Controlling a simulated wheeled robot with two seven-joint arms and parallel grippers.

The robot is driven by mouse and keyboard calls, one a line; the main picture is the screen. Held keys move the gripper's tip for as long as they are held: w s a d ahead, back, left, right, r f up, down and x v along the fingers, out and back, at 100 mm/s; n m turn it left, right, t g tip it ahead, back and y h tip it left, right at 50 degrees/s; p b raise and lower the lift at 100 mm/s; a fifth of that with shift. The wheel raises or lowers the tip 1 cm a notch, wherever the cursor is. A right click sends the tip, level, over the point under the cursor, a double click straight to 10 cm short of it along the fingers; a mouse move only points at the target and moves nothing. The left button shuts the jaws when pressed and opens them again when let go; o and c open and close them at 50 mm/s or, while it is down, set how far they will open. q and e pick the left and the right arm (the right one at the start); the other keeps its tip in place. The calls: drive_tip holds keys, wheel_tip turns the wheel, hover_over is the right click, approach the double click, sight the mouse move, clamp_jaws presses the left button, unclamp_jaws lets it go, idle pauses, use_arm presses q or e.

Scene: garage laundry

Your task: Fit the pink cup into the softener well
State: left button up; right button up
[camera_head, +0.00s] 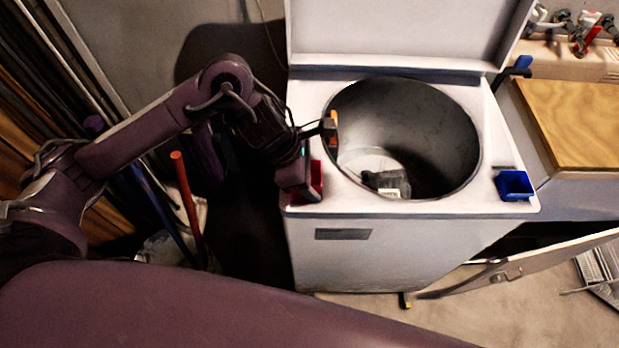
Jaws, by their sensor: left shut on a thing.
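My left gripper (317,152) is over the left front part of the washer's white top, beside the drum opening. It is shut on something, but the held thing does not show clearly. I cannot make out a pink cup; the gripper may hide it. A small red holder (316,183) sits at the left front corner of the washer top, partly covered by the gripper. A blue open holder (514,185) sits at the right front corner. I cannot tell from this view which one is the softener well. My right gripper is not in view.
The washer (345,255) stands with its lid (395,30) raised and its round drum (440,130) open; a small dark item (386,184) lies inside. A wood-topped counter (575,120) is at the right. Poles, including an orange one (185,205), stand left of the washer.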

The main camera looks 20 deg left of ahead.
use_arm(q)
drive_tip(key=shift+s+a+f, duration=0.1)
drive_tip(key=shift+s+f, duration=0.15)
drive_tip(key=shift+f, duration=0.2)
drive_tip(key=shift+s+a+f, duration=0.1)
drive_tip(key=shift+s+f, duration=0.1)
drive_tip(key=shift+f, duration=0.25)
drive_tip(key=o, duration=0.9)
drive_tip(key=shift+o, duration=0.8)
drive_tip(key=shift+w+f, duration=0.15)
drive_tip(key=shift+w+a+r, duration=0.1)
drive_tip(key=shift+r, duration=0.4)
drive_tip(key=v, duration=0.5)
drive_tip(key=w+v, duration=0.1)
drive_tip(key=v, duration=0.1)
drive_tip(key=shift+s+r, duration=0.2)
drive_tip(key=shift+r, duration=0.25)
drive_tip(key=shift+w+r, duration=0.1)
drive_tip(key=shift+r, duration=0.35)
